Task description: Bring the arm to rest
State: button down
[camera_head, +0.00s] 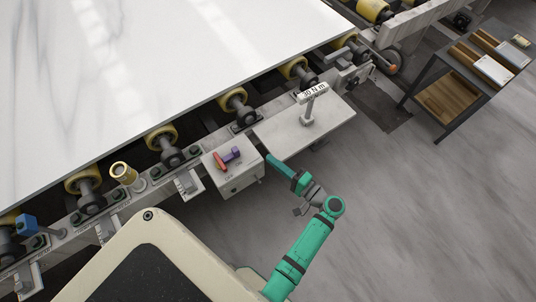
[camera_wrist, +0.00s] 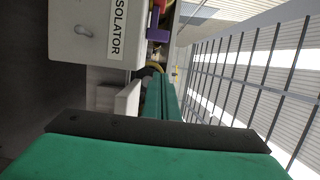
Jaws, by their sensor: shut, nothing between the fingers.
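My gripper (camera_head: 270,158) is at the end of my green arm, beside the right side of the grey isolator box (camera_head: 236,178). In the wrist view its two green fingers (camera_wrist: 163,90) lie together, shut and empty. The box, labelled ISOLATOR, also shows close by at the upper left of the wrist view (camera_wrist: 72,40). A red and purple handle (camera_head: 228,158) sits on top of the box; part of it shows in the wrist view (camera_wrist: 155,28). I cannot tell whether the fingers touch the box.
A grey shelf plate (camera_head: 320,125) with a post and a sign reading 30 N m adjoins the box. A roller conveyor with yellow rollers (camera_head: 234,99) carries a large white slab (camera_head: 150,60). A side table (camera_head: 465,85) stands at the upper right. The floor at right is clear.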

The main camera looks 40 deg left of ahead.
jog(key=shift+d, duration=0.55)
jog(key=shift+w, duration=0.1)
